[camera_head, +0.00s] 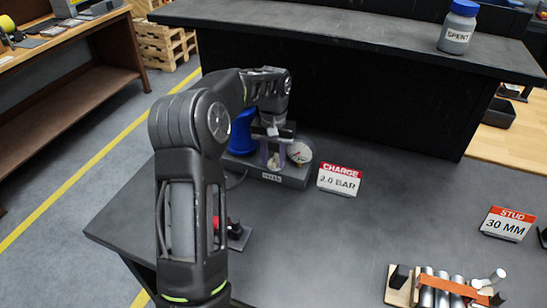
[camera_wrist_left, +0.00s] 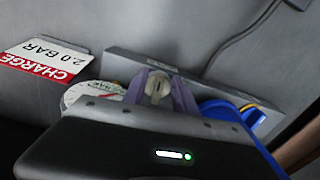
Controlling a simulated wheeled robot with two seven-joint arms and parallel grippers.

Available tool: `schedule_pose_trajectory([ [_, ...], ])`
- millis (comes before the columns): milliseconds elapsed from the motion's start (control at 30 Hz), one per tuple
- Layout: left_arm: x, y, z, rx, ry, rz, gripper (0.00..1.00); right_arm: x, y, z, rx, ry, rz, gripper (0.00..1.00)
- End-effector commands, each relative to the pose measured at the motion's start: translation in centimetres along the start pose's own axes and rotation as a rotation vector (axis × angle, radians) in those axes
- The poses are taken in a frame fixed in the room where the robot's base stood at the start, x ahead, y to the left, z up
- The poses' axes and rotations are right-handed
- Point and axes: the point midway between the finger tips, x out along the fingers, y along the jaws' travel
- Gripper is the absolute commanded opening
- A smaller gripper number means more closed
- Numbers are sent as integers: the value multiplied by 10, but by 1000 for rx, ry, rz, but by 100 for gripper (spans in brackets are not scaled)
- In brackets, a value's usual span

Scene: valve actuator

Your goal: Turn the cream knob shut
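The cream knob (camera_head: 273,162) is on the front of the valve unit, whose grey base (camera_head: 268,174) stands at the back left of the dark bench. In the left wrist view the knob (camera_wrist_left: 157,88) shows between my two purple-grey fingers. My left gripper (camera_head: 274,154) reaches down over the unit from above. Its fingers (camera_wrist_left: 160,90) stand apart on either side of the knob, with what looks like a narrow gap to it. The lower part of the knob is hidden behind the gripper body in the wrist view. My right gripper is not seen.
A round white gauge (camera_head: 300,152) sits right beside the fingers, and a blue cylinder (camera_head: 242,132) on the left. A "CHARGE 2.0 BAR" card (camera_head: 339,181) stands to the right. A raised dark shelf (camera_head: 350,30) is behind. The middle of the bench is clear.

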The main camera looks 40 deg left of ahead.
Motion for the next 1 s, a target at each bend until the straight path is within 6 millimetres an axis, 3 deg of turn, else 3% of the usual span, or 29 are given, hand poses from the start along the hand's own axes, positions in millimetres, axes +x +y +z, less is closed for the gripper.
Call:
schedule_pose_trajectory([
  [100,0,0,0,0,0,0,33,0,0,0,0,0,0,36],
  [500,0,0,0,0,0,0,0,0,0,0,0,0,0,36],
  [1000,-1,-1,0,36,0,0,0,0,0,0,0,0,0,36],
])
